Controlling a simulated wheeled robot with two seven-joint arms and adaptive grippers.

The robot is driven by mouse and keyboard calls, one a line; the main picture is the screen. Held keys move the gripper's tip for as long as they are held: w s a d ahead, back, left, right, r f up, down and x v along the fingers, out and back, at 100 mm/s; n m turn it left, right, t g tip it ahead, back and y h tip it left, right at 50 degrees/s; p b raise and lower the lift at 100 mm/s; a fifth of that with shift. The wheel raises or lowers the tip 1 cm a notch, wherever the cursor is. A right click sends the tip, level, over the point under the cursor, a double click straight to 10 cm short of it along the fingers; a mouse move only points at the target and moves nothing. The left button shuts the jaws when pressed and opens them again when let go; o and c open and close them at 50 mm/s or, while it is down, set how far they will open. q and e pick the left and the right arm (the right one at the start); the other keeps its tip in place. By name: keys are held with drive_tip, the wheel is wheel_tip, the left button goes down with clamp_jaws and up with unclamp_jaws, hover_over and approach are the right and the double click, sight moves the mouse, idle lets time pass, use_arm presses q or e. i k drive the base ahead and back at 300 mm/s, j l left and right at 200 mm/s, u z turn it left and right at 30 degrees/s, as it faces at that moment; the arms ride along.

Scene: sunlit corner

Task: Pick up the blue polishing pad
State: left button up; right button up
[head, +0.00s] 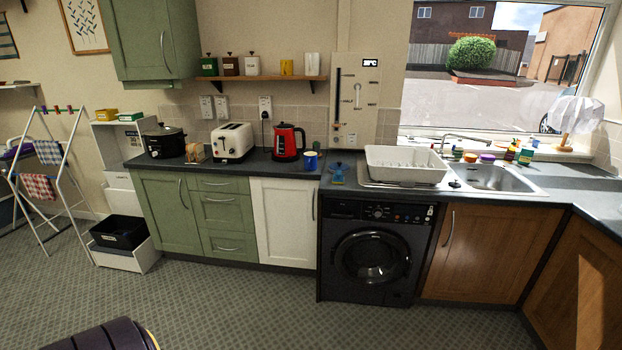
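I cannot make out a blue polishing pad for certain. A small blue item (337,173) stands on the dark worktop (240,167), left of the dish rack; it is too small to tell what it is. A blue mug (311,160) stands just behind and to the left of it. Neither of my grippers is in view.
A red kettle (288,142), a white toaster (232,142) and a black slow cooker (164,141) stand on the worktop. A white dish rack (405,164) stands beside the sink (492,178). A clothes airer (48,170) stands left. The patterned floor (230,300) is largely clear.

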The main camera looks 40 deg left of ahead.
sight(337, 178)
drive_tip(key=j+u, duration=0.15)
drive_tip(key=u, duration=0.85)
drive_tip(key=z, duration=1.4)
drive_tip(key=u, duration=1.4)
